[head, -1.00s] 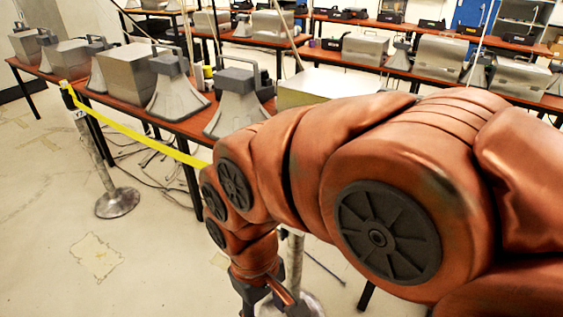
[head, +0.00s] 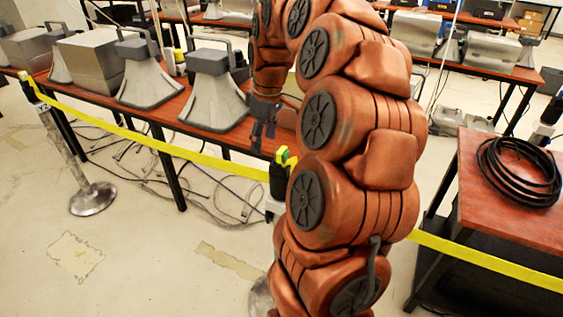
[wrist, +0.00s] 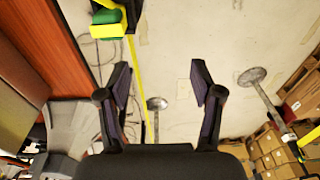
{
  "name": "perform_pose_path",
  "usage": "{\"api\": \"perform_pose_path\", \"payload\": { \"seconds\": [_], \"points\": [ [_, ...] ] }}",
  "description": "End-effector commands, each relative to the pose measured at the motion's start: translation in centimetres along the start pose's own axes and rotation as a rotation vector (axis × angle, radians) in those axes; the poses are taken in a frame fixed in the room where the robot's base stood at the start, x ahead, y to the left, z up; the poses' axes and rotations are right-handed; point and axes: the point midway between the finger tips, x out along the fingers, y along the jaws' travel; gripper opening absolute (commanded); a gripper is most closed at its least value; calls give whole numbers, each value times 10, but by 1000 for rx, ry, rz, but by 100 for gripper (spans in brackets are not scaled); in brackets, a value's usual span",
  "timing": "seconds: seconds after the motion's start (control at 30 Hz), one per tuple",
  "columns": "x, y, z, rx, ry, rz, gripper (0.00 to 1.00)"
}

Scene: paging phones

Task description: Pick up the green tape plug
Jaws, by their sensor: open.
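The green tape plug (head: 283,155) sits with yellow parts at the top of a black post head, just left of my arm in the head view. In the wrist view the green plug (wrist: 106,17) shows at the top left, beside a black part and yellow tape, cut by the frame's upper edge. My gripper (head: 263,133) points down, above and a little left of the plug in the head view. In the wrist view my gripper (wrist: 160,82) has its two fingers wide apart with nothing between them. The plug lies beyond the left fingertip, apart from it.
Yellow tape (head: 150,140) runs between posts across the aisle. A left post stands on a round base (head: 93,199). A long table (head: 160,108) bears grey horn-shaped devices and metal boxes. A black cable coil (head: 522,168) lies on the right table. The left floor is open.

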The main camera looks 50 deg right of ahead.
Motion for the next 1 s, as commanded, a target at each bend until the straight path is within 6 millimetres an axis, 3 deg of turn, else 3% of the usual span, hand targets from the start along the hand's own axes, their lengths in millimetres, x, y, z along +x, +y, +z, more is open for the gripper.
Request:
{"api": "perform_pose_path", "payload": {
  "seconds": [0.03,0.1,0.27,1.0],
  "points": [
    [3,20,6,9,5,6,66],
    [3,39,12,9,9,15,66],
    [5,63,23,13,13,23,66],
    [53,65,28,12,11,23,66]
  ]
}}
